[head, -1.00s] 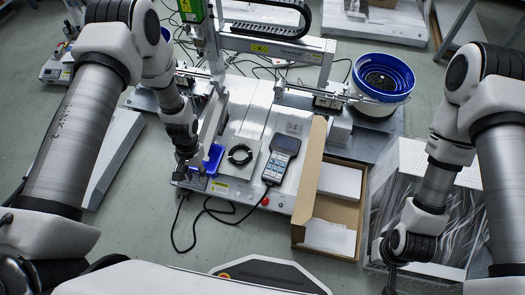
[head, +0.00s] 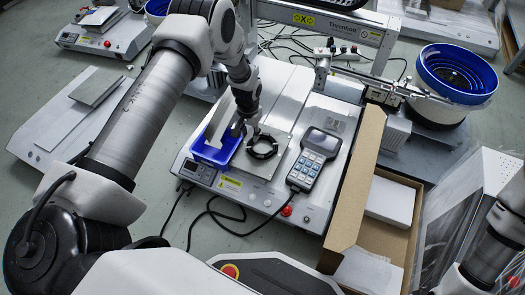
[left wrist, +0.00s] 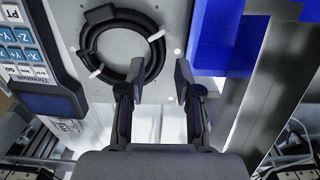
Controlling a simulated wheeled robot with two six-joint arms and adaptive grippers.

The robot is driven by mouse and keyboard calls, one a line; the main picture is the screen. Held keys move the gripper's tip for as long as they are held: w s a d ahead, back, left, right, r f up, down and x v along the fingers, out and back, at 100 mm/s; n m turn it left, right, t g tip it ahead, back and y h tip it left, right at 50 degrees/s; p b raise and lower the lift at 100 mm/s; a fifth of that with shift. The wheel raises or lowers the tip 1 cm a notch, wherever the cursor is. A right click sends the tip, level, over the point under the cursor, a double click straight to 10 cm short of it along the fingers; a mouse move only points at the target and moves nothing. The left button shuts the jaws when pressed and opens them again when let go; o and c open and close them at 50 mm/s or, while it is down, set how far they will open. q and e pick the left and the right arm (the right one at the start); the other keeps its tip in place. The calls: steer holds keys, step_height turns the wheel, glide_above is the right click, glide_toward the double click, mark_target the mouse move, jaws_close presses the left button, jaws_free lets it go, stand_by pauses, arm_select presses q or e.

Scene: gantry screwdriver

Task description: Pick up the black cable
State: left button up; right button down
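The black cable (head: 262,156) lies coiled in a ring on a light grey plate (head: 259,172) on the machine's base. In the left wrist view the coil (left wrist: 88,52) is at upper left, with white ties around it. My left gripper (head: 256,132) is just above the coil's far edge in the head view. In the left wrist view my left gripper (left wrist: 160,72) is open, its fingers apart with nothing between them. One finger overlaps the coil's lower right edge; I cannot tell whether it touches. My right gripper is out of view.
A blue bin (head: 211,153) stands left of the coil, and a handheld keypad (head: 314,160) lies to its right. An open cardboard box (head: 350,185) stands further right. The machine's crossbeam (head: 318,22) is behind. A loose lead (head: 196,212) hangs off the front edge.

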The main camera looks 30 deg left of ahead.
mark_target(250, 141)
arm_select(q)
step_height(250, 141, down, 4)
steer(key=shift+r+b, duration=0.2)
steer(key=shift+b, duration=0.4)
steer(key=shift+r, duration=0.2)
jaws_close()
